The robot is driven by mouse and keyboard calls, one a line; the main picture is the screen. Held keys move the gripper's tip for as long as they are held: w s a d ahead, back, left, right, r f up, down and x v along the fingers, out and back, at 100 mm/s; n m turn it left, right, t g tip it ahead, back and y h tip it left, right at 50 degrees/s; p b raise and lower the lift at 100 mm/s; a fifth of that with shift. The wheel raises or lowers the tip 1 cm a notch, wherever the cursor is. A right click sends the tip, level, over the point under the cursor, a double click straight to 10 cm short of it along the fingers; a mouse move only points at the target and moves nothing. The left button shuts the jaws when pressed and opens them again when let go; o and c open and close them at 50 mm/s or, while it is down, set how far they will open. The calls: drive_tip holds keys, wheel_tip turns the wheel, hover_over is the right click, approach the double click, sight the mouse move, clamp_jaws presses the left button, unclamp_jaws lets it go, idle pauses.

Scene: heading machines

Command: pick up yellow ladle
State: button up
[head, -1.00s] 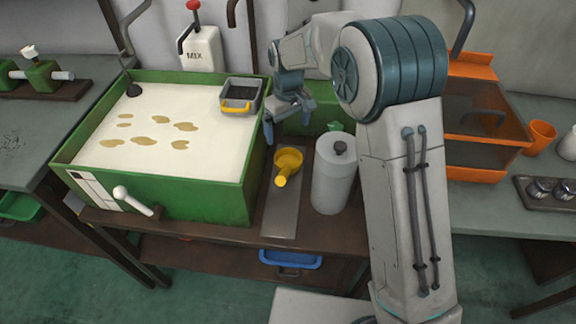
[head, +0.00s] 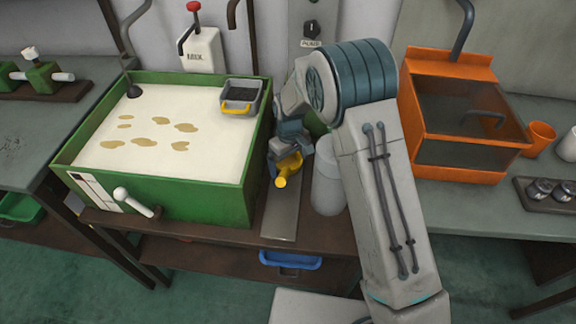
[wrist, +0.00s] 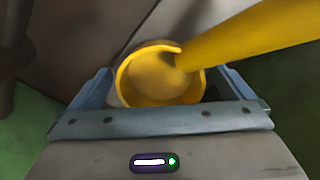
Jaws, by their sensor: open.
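The yellow ladle (head: 284,174) is on the grey metal plate between the green vat and the pale canister. My gripper (head: 288,160) is right above it and hides part of its bowl in the head view. In the wrist view the ladle's round bowl (wrist: 160,78) shows between the open fingers of my gripper (wrist: 160,92), and its handle (wrist: 250,40) runs to the upper right. The fingers stand either side of the bowl. I cannot tell whether either finger touches it.
The green vat (head: 190,192) of pale liquid stands close on the left, with a grey basket (head: 240,100) on its rim. The pale canister (head: 328,188) is close on the right, partly behind my arm. The grey plate (head: 280,220) is bare in front of the ladle.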

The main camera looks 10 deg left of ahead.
drive_tip(key=c, duration=1)
drive_tip(key=shift+c, duration=0.2)
drive_tip(key=shift+r, duration=0.1)
wheel_tip(320, 180, up, 10)
drive_tip(key=shift+f, duration=0.1)
drive_tip(key=shift+o, duration=0.8)
